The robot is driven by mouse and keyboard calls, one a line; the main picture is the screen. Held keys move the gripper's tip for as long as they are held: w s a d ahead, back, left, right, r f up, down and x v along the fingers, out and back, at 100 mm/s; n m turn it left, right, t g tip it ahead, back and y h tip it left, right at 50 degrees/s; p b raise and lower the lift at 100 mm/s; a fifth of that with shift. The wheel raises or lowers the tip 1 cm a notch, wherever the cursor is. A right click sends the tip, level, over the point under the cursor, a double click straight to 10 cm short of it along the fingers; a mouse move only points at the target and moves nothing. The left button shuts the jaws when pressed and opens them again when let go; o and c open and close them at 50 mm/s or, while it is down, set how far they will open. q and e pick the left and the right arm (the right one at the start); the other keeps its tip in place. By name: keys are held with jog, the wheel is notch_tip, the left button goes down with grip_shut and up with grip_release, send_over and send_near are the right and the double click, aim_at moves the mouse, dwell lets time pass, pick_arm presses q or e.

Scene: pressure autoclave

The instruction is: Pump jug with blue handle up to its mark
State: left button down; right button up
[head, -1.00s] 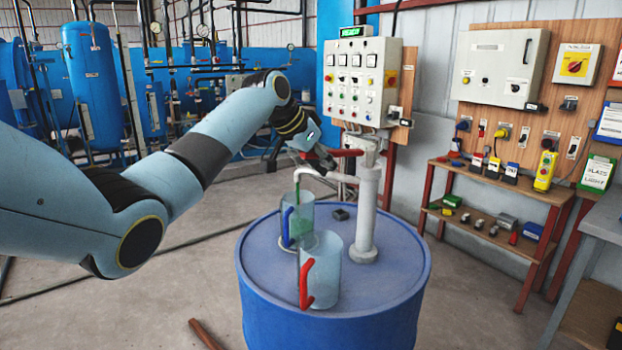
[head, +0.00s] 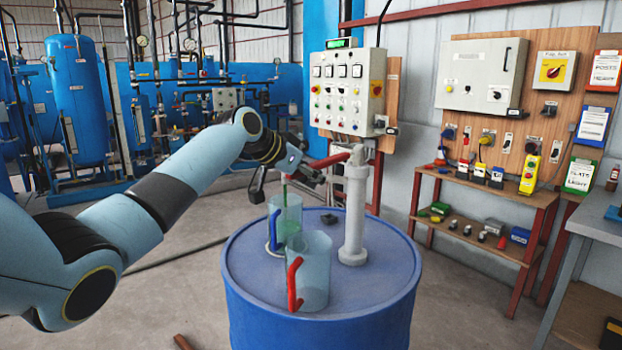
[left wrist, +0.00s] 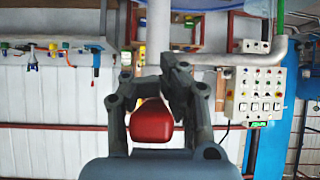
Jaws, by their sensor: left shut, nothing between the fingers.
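The clear jug with the blue handle (head: 290,212) stands on the blue drum, with green liquid visible in it. Its blue handle (head: 274,230) faces left. A thin green stream shows above its mouth. The pump (head: 354,215) is a pale upright column with a red lever (head: 328,160), which slopes down to the left. My left gripper (head: 306,172) is shut and empty at the lever's outer end, above the jug. In the left wrist view, the red lever end (left wrist: 151,122) shows between the finger linkages, below the closed tips (left wrist: 150,78). The pump spout is mostly hidden. My right gripper is out of view.
A second clear jug (head: 314,270) with a red handle (head: 294,285) stands in front of the first on the drum top (head: 375,265). A control panel (head: 347,90) is behind the pump. A wooden bench (head: 490,195) with devices stands at the right.

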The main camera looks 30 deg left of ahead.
pick_arm(q)
jog(key=c, duration=1.7)
grip_release()
jog(key=shift+s+d+r, duration=0.1)
jog(key=shift+d+r, duration=0.1)
jog(key=shift+d, duration=0.3)
jog(key=o, duration=0.5)
jog(key=shift+o, duration=0.2)
jog(key=v, duration=1.2)
jog(key=shift+a, duration=0.1)
